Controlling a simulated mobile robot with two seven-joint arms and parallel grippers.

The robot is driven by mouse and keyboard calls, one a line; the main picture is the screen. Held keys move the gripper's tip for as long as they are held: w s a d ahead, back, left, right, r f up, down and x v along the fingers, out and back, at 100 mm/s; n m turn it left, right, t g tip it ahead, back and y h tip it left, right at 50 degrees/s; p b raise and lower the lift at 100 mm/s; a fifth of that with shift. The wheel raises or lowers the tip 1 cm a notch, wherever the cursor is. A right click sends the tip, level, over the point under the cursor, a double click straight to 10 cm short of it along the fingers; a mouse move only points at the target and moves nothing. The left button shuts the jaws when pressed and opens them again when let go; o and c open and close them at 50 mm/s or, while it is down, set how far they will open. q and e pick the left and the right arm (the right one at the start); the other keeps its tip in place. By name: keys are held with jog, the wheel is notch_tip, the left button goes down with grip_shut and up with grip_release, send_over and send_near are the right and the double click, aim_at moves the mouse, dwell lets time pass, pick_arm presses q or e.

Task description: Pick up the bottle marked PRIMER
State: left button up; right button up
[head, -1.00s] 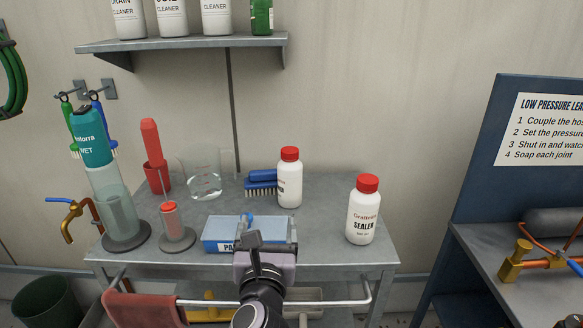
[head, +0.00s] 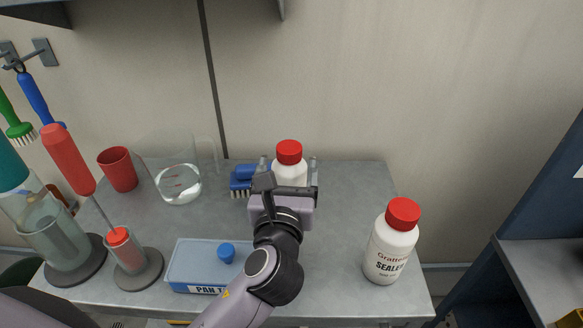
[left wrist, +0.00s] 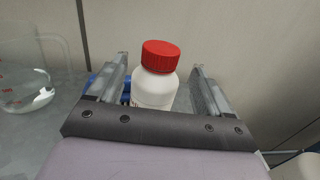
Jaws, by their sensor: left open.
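A white bottle with a red cap (head: 289,152) stands upright at the back middle of the grey cart top. Its label cannot be read; my gripper hides its lower body in the head view. My left gripper (head: 288,168) is open, with one finger on each side of this bottle. The left wrist view shows the bottle (left wrist: 157,75) between the spread fingers, with gaps beside it. A second white, red-capped bottle, marked SEALER (head: 389,245), stands at the right front of the cart. My right gripper is not in view.
A blue brush (head: 243,178) lies just left of the gripped-around bottle. A glass beaker (head: 177,180), a red cup (head: 119,170) and a blue PAN box (head: 190,262) stand further left. A shelf edge (head: 225,8) hangs above. The cart top (head: 345,190) right of the bottle is clear.

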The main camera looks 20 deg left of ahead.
aim_at(290, 141)
pick_arm(q)
jog(key=x, duration=0.7)
jog(key=shift+w+r+p, duration=0.1)
jog(key=shift+r+p, duration=0.25)
grip_shut()
